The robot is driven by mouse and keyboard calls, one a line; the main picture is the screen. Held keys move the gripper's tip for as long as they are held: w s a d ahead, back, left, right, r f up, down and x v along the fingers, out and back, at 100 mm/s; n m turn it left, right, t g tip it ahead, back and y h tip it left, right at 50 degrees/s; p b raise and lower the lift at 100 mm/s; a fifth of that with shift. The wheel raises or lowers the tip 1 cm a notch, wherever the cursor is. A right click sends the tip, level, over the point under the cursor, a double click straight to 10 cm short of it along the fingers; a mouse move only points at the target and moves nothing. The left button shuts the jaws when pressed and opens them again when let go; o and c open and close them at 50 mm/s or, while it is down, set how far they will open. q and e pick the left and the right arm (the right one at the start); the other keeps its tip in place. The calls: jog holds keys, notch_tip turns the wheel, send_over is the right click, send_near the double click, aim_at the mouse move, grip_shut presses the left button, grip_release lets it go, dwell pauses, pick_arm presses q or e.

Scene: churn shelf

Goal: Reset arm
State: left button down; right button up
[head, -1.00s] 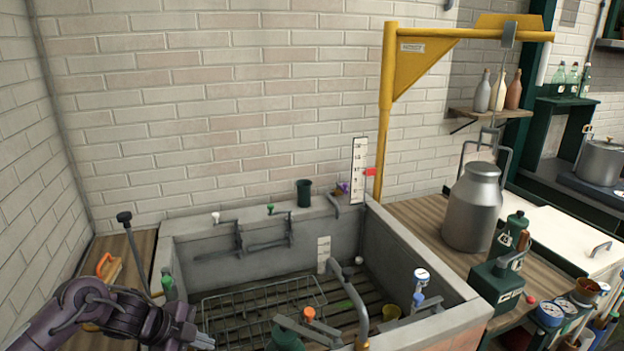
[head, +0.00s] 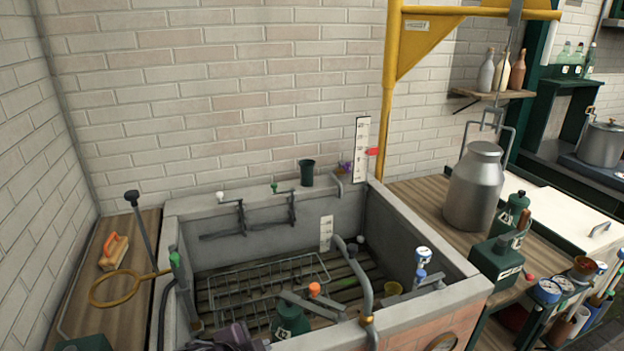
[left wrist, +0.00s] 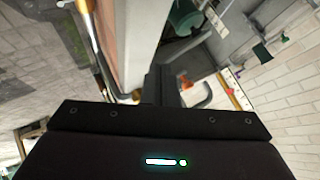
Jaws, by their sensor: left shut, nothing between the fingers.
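My left gripper (head: 238,338) shows only in part at the bottom edge of the head view, low in front of the stone sink (head: 440,315). In the left wrist view its dark fingers (left wrist: 158,84) are together with nothing between them. The brick wall and sink fittings lie beyond the fingers there, tilted in the picture. My right gripper is in neither view.
A wooden side board (head: 88,320) holds a brush (head: 114,250) and a brass ring tool (head: 108,303). The sink holds a wire rack (head: 262,280) and a green bottle (head: 290,318). A metal churn (head: 473,190) stands on the right counter under a yellow hoist (head: 388,110).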

pick_arm(q)
jog(key=s+a+n+g+y, duration=0.25)
jog(key=s+a+n, duration=0.3)
jog(key=s, duration=0.45)
jog(key=s+a+n+g+y, duration=0.2)
jog(key=s+a+n+g, duration=0.15)
jog(key=s+n, duration=0.45)
notch_tip(320, 180, down, 32)
jog(key=s+m, duration=0.2)
jog(key=s, duration=0.1)
jog(key=s+a+f, duration=0.2)
jog(key=s+f, duration=0.7)
jog(key=s+a+f+g+b, duration=0.1)
jog(key=s+f, duration=0.8)
jog(key=s, duration=0.1)
jog(key=shift+a+f+g, duration=0.15)
jog(key=shift+a+g, duration=0.15)
jog(key=shift+a, duration=0.05)
jog(key=shift+s, duration=0.1)
